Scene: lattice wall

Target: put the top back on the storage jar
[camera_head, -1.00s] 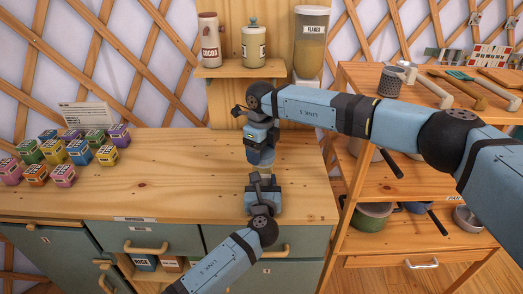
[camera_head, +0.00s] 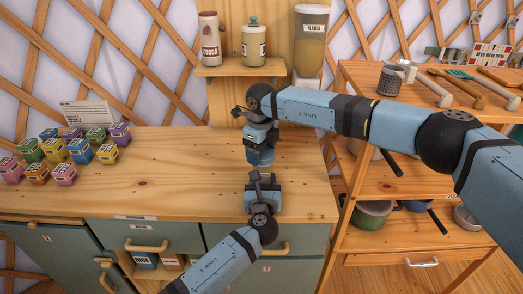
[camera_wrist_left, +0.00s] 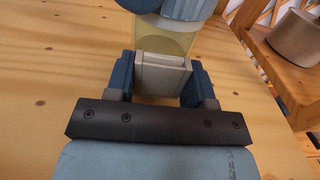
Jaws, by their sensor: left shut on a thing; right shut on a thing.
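The storage jar (camera_wrist_left: 176,44) shows in the left wrist view as a clear body with pale yellow contents, standing over the wooden counter. My left gripper (camera_wrist_left: 162,78) is shut on the jar's lower part, with a pale block-like face between its fingers. In the head view my left gripper (camera_head: 262,186) is low at the counter's front right, and the jar is mostly hidden by my grippers. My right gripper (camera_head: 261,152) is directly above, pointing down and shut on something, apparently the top. The top is hardly visible, and I cannot tell whether it touches the jar.
Several colourful small boxes (camera_head: 72,150) stand on the counter (camera_head: 170,170) at left; its middle is clear. A rack with utensils (camera_head: 345,75) is at right.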

